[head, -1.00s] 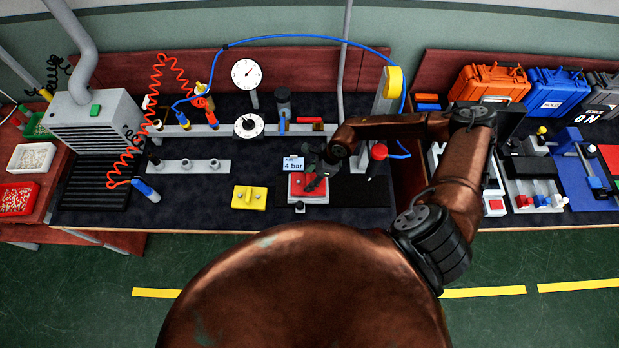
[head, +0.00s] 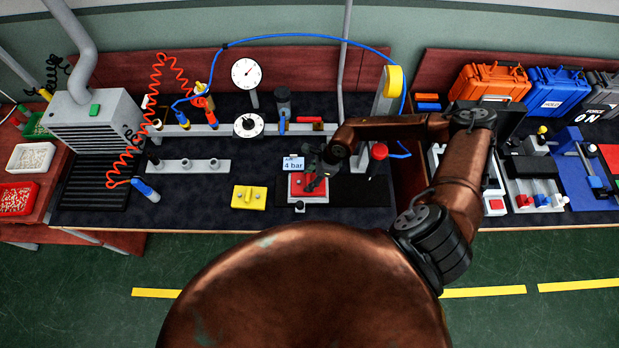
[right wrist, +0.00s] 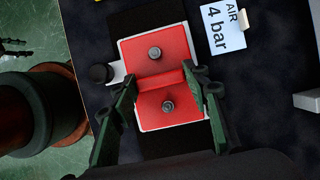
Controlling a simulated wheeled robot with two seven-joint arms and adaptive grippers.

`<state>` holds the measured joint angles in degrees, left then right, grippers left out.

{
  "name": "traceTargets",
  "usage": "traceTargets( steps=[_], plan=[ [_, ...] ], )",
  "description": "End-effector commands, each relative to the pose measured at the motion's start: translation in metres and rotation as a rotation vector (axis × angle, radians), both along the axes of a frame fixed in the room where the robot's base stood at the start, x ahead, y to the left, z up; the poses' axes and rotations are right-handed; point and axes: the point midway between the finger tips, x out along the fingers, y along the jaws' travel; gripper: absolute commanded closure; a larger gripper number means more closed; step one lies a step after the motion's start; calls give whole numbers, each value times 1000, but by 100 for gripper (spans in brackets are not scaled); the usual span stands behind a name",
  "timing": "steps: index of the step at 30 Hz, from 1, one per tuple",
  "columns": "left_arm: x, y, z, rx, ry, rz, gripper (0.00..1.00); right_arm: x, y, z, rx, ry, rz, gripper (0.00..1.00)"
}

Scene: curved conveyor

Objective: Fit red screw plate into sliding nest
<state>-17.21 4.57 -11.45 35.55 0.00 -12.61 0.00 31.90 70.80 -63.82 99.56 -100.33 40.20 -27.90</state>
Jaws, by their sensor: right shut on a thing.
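The red screw plate (head: 310,184) lies at the pale sliding nest (head: 312,199) on the dark bench mat. In the right wrist view the red plate (right wrist: 180,55) has a raised middle rib and two screws. The pale rim of the nest (right wrist: 205,92) shows around its edges. Whether the plate is fully down in the nest, I cannot tell. My right gripper (head: 315,180) is over the plate; in the right wrist view its fingers (right wrist: 160,85) are shut on the plate's rib. My left gripper is not in view.
A yellow plate (head: 249,197) lies to the left on the bench. A "4 bar" sign (head: 293,164) stands just behind the nest, and a black knob (head: 299,207) is at its front. A red button post (head: 378,152) stands to the right.

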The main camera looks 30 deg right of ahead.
Motion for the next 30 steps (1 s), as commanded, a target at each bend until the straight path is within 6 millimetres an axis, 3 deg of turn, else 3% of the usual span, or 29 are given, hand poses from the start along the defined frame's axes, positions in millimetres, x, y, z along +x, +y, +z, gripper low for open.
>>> traceTargets(
  steps=[23, 24, 30],
  plan=[
    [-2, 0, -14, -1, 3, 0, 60, 1, 0, -19, 0, -1, 0, 92],
    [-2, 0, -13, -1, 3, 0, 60, 1, 0, -19, 0, -1, 0, 56],
    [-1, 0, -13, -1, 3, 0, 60, 0, 0, -18, 0, -1, 0, 42]
  ],
)
